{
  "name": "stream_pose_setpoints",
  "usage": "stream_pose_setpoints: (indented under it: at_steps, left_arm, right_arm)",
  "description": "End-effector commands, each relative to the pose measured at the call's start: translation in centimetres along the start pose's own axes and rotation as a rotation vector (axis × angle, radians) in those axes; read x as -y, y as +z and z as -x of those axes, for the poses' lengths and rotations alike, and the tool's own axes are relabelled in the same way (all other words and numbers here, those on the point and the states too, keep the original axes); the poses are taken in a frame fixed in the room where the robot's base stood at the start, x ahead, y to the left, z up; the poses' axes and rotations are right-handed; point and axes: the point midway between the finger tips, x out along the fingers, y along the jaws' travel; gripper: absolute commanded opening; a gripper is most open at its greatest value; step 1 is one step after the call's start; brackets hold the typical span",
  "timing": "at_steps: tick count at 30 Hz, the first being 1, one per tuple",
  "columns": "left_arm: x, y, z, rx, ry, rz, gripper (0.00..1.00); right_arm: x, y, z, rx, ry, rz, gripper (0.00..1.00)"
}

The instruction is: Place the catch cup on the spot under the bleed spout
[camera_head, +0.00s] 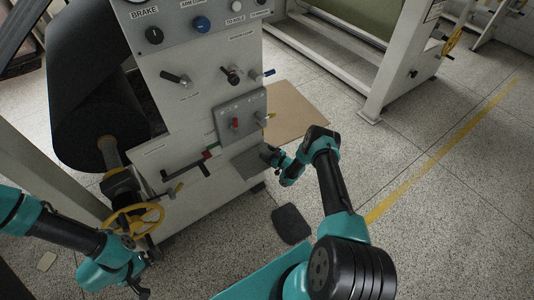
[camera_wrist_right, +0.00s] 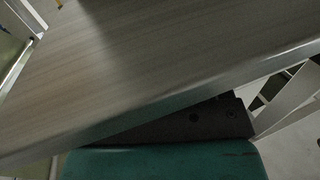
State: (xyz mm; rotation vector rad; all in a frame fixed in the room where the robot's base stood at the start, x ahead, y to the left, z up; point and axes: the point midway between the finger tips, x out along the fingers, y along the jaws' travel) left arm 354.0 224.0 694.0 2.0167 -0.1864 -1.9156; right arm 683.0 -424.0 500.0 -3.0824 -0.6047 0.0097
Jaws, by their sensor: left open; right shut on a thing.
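My right gripper (camera_head: 271,156) is at the right edge of a small grey shelf (camera_head: 247,163) on the machine's front, below the valve panel (camera_head: 240,117). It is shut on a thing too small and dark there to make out. I cannot pick out the catch cup in either view. A yellow-tipped fitting (camera_head: 270,115) sticks out at the panel's right side; I cannot tell whether it is the bleed spout. The right wrist view is mostly filled by a close grey brushed surface (camera_wrist_right: 150,65), which hides the fingertips. My left gripper (camera_head: 140,288) is open at the bottom left.
A yellow handwheel (camera_head: 137,220) stands near my left arm. A dark mat (camera_head: 291,224) lies on the floor, and a brown board (camera_head: 296,110) lies behind the panel.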

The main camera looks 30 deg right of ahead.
Motion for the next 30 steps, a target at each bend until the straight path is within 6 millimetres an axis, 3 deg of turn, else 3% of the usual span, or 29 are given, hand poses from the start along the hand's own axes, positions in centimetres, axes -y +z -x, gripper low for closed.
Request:
stream_pose_setpoints:
  at_steps: [6,7,14,25,30]
  left_arm:
    - [0.0,0.0,0.0,0.000,0.000,0.000,0.99]
    - [0.0,0.0,0.0,0.000,0.000,0.000,0.99]
    - [0.0,0.0,0.0,0.000,0.000,0.000,0.99]
    - [0.0,0.0,0.0,0.000,0.000,0.000,0.99]
    - [0.0,0.0,0.0,0.000,0.000,0.000,0.99]
  right_arm:
    - [0.1,0.3,0.0,0.000,0.000,-0.001,0.47]
    - [0.1,0.3,0.0,0.000,0.000,0.000,0.71]
    - [0.0,0.3,0.0,0.000,0.000,0.000,0.93]
    - [0.0,-0.1,0.0,0.000,0.000,0.001,0.95]
    - [-0.1,0.0,1.7,0.001,0.001,0.000,0.95]
